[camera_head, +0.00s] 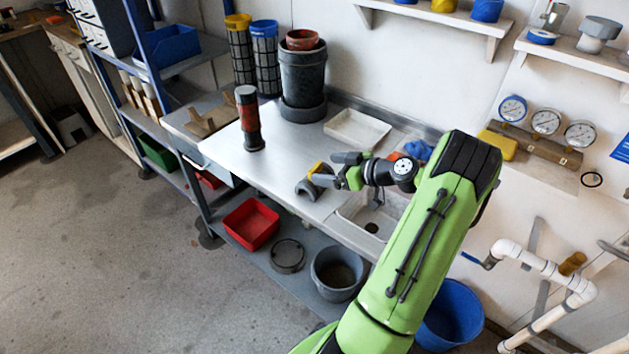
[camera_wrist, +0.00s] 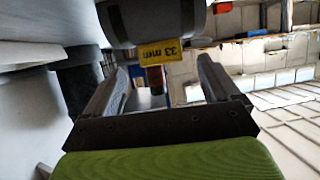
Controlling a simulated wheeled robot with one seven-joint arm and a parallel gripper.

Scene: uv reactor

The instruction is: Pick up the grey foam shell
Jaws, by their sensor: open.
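The grey foam shell (camera_head: 305,187) is a curved half-pipe piece with a yellow tag, lying near the front edge of the metal bench. In the wrist view the grey shell (camera_wrist: 155,18) fills the top centre, partly cut off by the frame, and its yellow label reads "33 mm". My gripper (camera_head: 334,170) is open, just right of the shell in the head view. In the wrist view my gripper (camera_wrist: 160,82) has its two fingers apart with nothing held between them. The shell appears above the fingers there; whether they touch it is unclear.
A white sink basin (camera_head: 350,211) lies right of the shell, and a white tray (camera_head: 357,130) is behind. A dark red-banded cylinder (camera_head: 249,118) stands upright to the left. The bench (camera_head: 275,158) is clear between cylinder and shell. A red bin (camera_head: 250,224) sits on the lower shelf.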

